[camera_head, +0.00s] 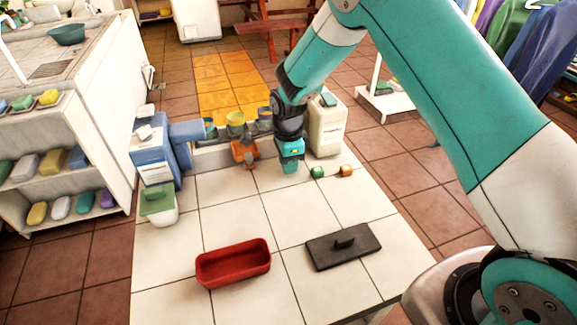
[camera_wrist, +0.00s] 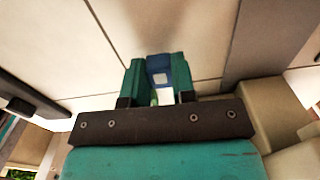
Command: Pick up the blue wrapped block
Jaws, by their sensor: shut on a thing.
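The blue wrapped block (camera_wrist: 160,66) shows in the wrist view between the two teal fingers, with a pale square patch on its face. My gripper (camera_wrist: 158,78) is shut on it from both sides. In the head view my gripper (camera_head: 290,167) points down over the back part of the tiled table, just left of a white jug. I cannot make out the block there; the fingers hide it. I cannot tell whether the block touches the tabletop.
The white jug (camera_head: 327,128) stands close behind. A red tray (camera_head: 233,264) and a dark handled slab (camera_head: 344,246) lie in front. A blue container (camera_head: 153,162) stands left. Bare tiles lie between.

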